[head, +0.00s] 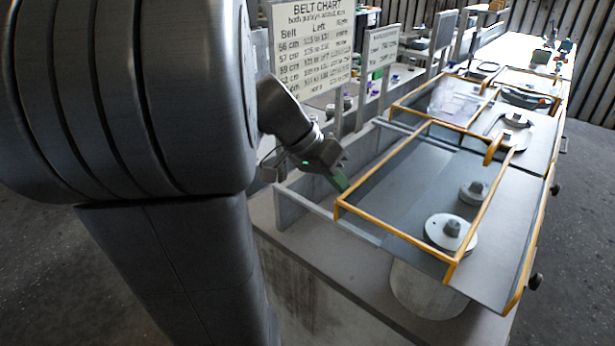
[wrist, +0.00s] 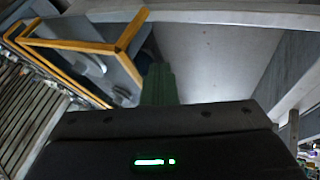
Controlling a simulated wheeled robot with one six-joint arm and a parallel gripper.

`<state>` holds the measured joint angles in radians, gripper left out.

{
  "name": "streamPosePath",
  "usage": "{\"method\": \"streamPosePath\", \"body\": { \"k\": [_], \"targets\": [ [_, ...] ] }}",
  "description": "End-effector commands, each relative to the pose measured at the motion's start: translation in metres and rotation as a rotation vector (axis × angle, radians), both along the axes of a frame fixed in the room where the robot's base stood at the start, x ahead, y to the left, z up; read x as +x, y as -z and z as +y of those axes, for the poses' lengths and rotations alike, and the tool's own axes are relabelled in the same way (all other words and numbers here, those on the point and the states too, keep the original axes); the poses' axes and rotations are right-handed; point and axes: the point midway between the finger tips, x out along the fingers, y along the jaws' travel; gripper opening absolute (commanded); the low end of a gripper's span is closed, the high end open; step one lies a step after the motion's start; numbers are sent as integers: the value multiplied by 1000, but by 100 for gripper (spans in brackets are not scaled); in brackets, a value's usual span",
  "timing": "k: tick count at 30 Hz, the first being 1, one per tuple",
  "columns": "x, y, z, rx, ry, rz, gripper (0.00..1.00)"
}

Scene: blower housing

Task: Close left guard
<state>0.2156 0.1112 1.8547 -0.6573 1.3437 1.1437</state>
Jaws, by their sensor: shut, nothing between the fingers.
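The nearer yellow-framed guard (head: 395,232) has a see-through panel and stands over the near bay in the head view. Two round grey pulleys (head: 451,232) show through or beneath it. I cannot tell for certain whether it is the left guard. My gripper (head: 339,181) is shut and empty, with green fingertips just beside the guard's left corner. I cannot tell whether they touch it. In the wrist view the green fingers (wrist: 158,84) point at the grey panel, just right of the yellow frame corner (wrist: 122,46).
A second yellow-framed guard (head: 408,103) stands farther back. An open grey recess with a crossbar (head: 330,214) lies left of the near guard. A belt chart sign (head: 312,45) and other signs stand behind the bench. The floor on the right is clear.

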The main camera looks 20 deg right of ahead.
Motion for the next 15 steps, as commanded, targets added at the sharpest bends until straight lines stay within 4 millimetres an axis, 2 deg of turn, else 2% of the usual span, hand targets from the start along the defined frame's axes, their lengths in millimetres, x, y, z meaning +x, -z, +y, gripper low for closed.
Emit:
{"method": "streamPosePath", "body": {
  "k": [1,6,15],
  "targets": [
    [-13,2,-8,-2,8,-3,0],
    [-44,1,-25,-1,6,-3,0],
    [-72,0,-43,0,3,-1,0]
  ]
}}
